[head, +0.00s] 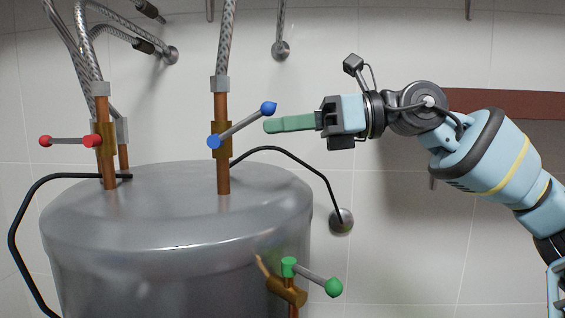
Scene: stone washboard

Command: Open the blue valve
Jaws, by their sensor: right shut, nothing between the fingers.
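The blue valve (242,125) sits on a copper pipe that rises from the top of a grey metal tank. Its grey lever has blue ends and slants up to the right from the pipe. My right gripper (268,126) comes in from the right, with its green fingers shut and empty. In the picture its fingertips are just right of the lever and a little below the lever's upper blue end. I cannot tell whether they touch it. My left gripper is not in view.
A red valve (70,141) is on the left pipe, its lever level. A green valve (312,278) is low on the front of the tank (150,225). Black cables and braided hoses run around the pipes. A tiled wall (400,220) stands behind.

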